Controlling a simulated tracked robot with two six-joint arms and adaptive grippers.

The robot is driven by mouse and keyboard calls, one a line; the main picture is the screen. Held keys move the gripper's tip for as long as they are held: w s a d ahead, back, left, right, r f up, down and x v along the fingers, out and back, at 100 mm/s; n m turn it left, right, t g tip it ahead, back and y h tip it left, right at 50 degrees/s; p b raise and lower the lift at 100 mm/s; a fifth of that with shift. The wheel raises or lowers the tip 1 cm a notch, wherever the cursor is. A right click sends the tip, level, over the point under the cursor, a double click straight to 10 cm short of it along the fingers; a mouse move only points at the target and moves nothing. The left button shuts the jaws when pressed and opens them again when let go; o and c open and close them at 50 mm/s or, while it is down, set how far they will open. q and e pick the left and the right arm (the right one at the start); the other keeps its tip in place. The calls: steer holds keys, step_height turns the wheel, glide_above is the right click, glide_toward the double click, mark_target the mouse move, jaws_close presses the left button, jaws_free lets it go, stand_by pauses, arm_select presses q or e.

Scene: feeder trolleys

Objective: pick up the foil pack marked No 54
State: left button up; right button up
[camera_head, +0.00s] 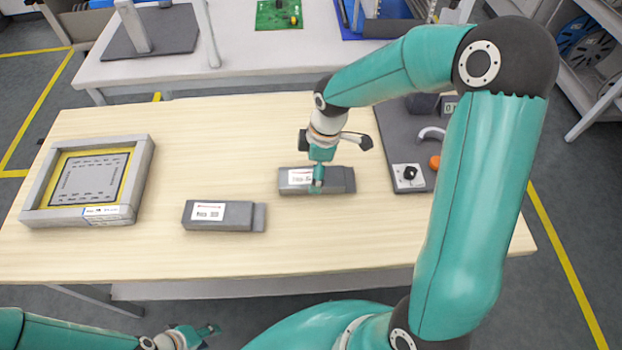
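Two grey packs with white labels lie on the light wooden table: one pack (225,215) left of centre, the other pack (342,180) right of centre. The numbers on their labels are too small to read, so I cannot tell which is No 54. My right gripper (318,176) points down at the right-hand pack, with a teal finger across its top and front edge beside the label. Whether it grips the pack is unclear. My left gripper (205,331) is low, in front of the table, away from both packs; its finger gap is unclear.
A grey frame with a yellow border (146,165) lies at the table's left. A dark panel (394,140) with a black knob, a handle and an orange button lies at the right. A white table (250,55) stands behind. Table surface around the left-hand pack is clear.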

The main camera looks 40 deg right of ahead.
steer(key=shift+w+a+f, duration=0.1)
steer(key=shift+a+f, duration=0.1)
steer(key=shift+f, duration=1.35)
steer(key=shift+c, duration=0.3)
steer(key=c, duration=1.3)
